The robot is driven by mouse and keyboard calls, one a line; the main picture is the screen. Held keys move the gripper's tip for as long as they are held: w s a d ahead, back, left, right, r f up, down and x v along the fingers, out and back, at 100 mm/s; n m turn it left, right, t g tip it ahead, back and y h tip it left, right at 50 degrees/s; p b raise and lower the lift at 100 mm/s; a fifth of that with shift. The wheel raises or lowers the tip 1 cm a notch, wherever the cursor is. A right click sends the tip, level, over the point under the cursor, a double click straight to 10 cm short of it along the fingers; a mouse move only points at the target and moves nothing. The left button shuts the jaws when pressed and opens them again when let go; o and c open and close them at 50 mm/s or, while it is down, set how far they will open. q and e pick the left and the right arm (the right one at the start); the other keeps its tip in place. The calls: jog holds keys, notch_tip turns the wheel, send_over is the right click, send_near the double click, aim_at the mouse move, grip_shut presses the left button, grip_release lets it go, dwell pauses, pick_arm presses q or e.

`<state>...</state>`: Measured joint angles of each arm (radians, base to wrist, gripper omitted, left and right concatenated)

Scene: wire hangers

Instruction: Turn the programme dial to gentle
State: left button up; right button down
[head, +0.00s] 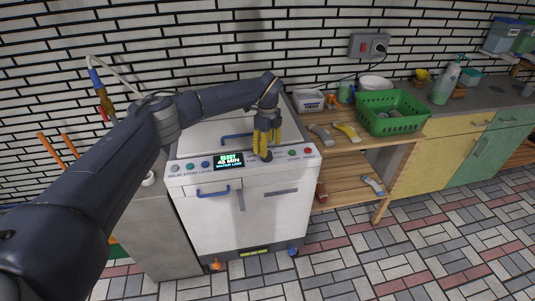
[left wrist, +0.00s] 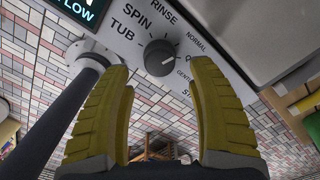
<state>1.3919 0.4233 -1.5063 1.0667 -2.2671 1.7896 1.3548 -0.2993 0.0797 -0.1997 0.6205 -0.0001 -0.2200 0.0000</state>
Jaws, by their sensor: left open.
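The programme dial (left wrist: 160,57) is a dark round knob on the white panel (left wrist: 115,22) in the left wrist view. Printed words around it include TUB, SPIN, RINSE and NORMAL; GENTLE is partly hidden by a finger. A pale mark on the dial points roughly right, toward a label starting with Q. My left gripper (left wrist: 162,70) is open, its yellow fingers on either side of the dial, with no clear contact visible. In the head view my left gripper (head: 266,146) is over the front panel of the white machine (head: 245,222), at the dial (head: 267,156). My right gripper is not in view.
A lit display (head: 229,161) reads READY, 48 MIN and WATER LOW. Small coloured buttons sit along the panel, and a blue handle (head: 213,192) is below. A wooden shelf at right holds a green basket (head: 391,113).

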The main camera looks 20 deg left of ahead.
aim_at(268, 153)
pick_arm(q)
jog(key=shift+f, duration=1.9)
jog(key=shift+c, duration=0.5)
grip_shut()
